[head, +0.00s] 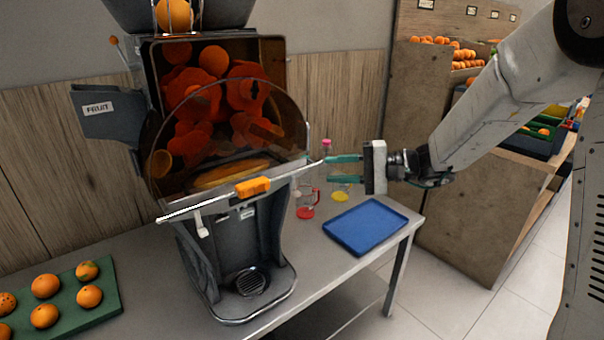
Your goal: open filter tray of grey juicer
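The grey juicer (215,255) stands on the table, with red-orange fruit and parts behind its clear curved cover. A long pale bar (205,204) with an orange grip (253,187) runs across its front below the cover; it appears to be the front edge of the filter tray, but the tray body is hidden. My gripper (342,170) is to the right of the juicer, with its teal fingers apart and pointing left. The upper fingertip appears close to the bar's right end; I cannot tell if they touch. Nothing shows between the fingers.
A blue tray (365,226) lies on the table (150,300) below my gripper. A red jug (306,205) and a yellow-bottomed cup (340,194) stand beside the juicer. A green tray (107,304) of oranges lies at left. Wooden fruit shelves (450,190) stand behind my arm.

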